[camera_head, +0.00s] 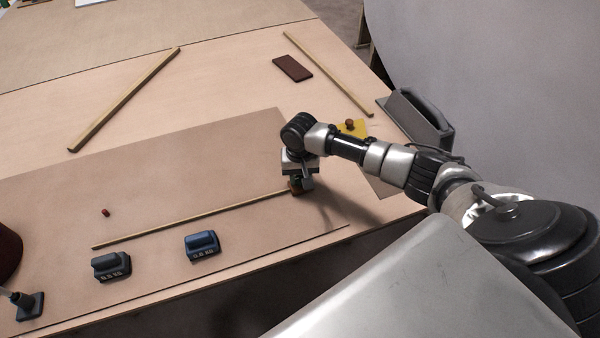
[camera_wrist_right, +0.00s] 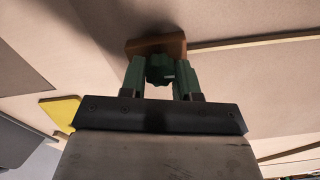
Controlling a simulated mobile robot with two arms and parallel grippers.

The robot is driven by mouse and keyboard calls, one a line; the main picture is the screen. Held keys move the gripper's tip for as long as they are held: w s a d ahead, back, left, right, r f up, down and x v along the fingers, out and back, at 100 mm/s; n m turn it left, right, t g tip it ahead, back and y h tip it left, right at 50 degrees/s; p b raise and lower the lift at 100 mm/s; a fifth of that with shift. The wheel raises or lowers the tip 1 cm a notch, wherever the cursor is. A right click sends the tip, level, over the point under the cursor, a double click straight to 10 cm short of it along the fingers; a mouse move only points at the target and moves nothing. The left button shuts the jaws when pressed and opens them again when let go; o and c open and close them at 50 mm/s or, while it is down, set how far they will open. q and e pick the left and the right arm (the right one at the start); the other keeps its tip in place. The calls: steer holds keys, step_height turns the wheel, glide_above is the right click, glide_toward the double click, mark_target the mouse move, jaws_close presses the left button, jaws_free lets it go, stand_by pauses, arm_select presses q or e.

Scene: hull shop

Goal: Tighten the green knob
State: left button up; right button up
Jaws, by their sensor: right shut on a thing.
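The green knob (camera_wrist_right: 160,72) sits on a brown wooden block (camera_wrist_right: 156,46) at the end of a long thin wooden strip (camera_head: 200,217). My right gripper (camera_head: 299,185) reaches down over the block from the right. In the right wrist view its two green fingers (camera_wrist_right: 160,66) stand on either side of the knob and are shut on it. In the head view the gripper hides most of the knob and block.
A blue weight (camera_head: 202,246) and a dark weight (camera_head: 111,266) stand near the table's front edge. A small red piece (camera_head: 106,212) lies behind the strip. A yellow piece with a brown knob (camera_head: 351,127) lies behind my right arm. Two wooden sticks lie farther back.

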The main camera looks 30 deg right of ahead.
steer(key=m+p, duration=0.2)
steer(key=p, duration=0.1)
steer(key=m+p, duration=0.5)
steer(key=p, duration=0.1)
steer(key=shift+r+m+p, duration=0.25)
steer(key=shift+m+p, duration=0.1)
steer(key=shift+m, duration=0.05)
steer(key=shift+m+p, duration=0.7)
steer(key=shift+m, duration=0.2)
steer(key=m+p, duration=0.1)
steer(key=m, duration=0.1)
steer(key=shift+m+p, duration=0.3)
steer(key=shift+p, duration=0.1)
steer(key=m+p, duration=0.1)
steer(key=m, duration=0.1)
steer(key=shift+f+m, duration=0.1)
steer(key=shift+m, duration=0.3)
steer(key=m+p, duration=0.1)
steer(key=m, duration=0.2)
steer(key=shift+f+m, duration=0.1)
steer(key=shift+m, duration=0.2)
steer(key=shift+m+p, duration=0.4)
steer(key=shift+m, duration=1.5)
steer(key=o, duration=0.9)
